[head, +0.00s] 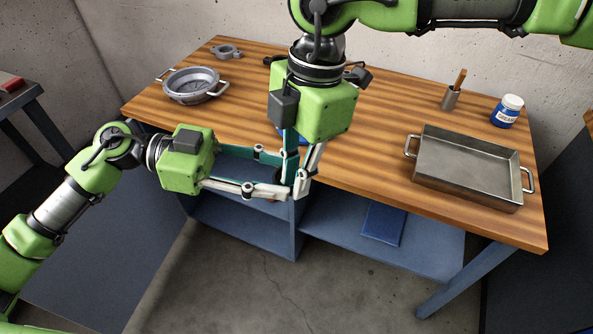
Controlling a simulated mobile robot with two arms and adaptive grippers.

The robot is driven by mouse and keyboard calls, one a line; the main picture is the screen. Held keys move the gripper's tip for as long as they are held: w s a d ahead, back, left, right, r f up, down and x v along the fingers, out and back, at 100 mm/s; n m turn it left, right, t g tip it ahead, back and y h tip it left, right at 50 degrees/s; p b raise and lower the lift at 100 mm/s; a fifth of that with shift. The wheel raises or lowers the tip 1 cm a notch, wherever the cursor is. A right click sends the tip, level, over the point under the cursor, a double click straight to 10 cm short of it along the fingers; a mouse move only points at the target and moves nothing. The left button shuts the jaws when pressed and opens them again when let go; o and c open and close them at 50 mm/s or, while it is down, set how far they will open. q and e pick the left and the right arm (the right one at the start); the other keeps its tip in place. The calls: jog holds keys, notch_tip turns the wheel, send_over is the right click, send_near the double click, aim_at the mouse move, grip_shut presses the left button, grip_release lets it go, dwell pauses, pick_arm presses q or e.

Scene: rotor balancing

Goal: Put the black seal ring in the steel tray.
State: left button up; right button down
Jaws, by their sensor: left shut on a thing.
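My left gripper (284,190) is in front of the table's front edge, its fingers reaching right. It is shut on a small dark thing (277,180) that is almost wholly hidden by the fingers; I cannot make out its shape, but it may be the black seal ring. My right gripper (299,190) points down from above, its fingertips crossing the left gripper's fingertips; whether it is open or shut is not clear. The steel tray (468,190) is on the right of the wooden table, upright and empty, with a handle at each end.
On the wooden table (375,140), a grey round pan-like part (193,84) and a small grey fitting (227,51) are at the left. A dark object (268,60) is partly hidden behind my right gripper.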

pick_arm(q)
jog(key=o, duration=1)
